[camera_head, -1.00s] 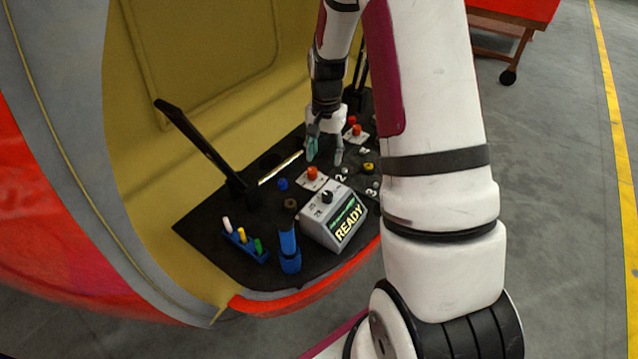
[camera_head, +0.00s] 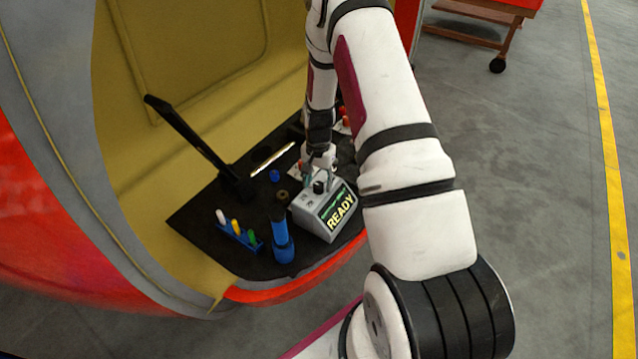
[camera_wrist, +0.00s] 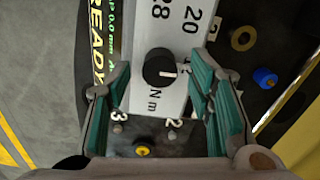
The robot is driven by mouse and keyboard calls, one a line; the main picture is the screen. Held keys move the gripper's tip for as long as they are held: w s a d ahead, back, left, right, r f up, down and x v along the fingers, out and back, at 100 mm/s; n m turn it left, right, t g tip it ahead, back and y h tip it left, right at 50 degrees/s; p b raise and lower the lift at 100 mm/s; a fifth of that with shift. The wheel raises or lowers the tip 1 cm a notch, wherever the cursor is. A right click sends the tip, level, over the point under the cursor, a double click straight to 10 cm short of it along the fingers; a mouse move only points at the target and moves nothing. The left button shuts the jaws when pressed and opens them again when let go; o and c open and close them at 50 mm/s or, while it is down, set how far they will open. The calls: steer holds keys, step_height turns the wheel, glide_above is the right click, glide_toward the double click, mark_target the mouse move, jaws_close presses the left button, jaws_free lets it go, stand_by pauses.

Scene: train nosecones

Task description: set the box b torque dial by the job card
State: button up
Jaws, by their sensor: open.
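A grey box (camera_head: 322,222) with a lit READY screen stands on the black bench. It carries a black round dial (camera_head: 319,187); no box letter is legible. In the wrist view the dial (camera_wrist: 160,68) lies between my fingertips, with 20, 28 and Nm printed on the face. Its white mark points right, towards a figure partly hidden by a finger. My gripper (camera_head: 318,178) is open over the box; in the wrist view its teal-padded fingers (camera_wrist: 158,72) stand either side of the dial, apart from it. I cannot make out a job card.
A blue rack (camera_head: 240,238) with white, yellow and green pegs and a blue tool (camera_head: 282,240) stand in front left. A blue knob (camera_wrist: 264,77) and a brass ring (camera_wrist: 243,38) lie near the box. A black bar (camera_head: 190,135) rises at left.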

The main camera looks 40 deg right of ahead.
steer(key=shift+f, duration=0.6)
jaws_close()
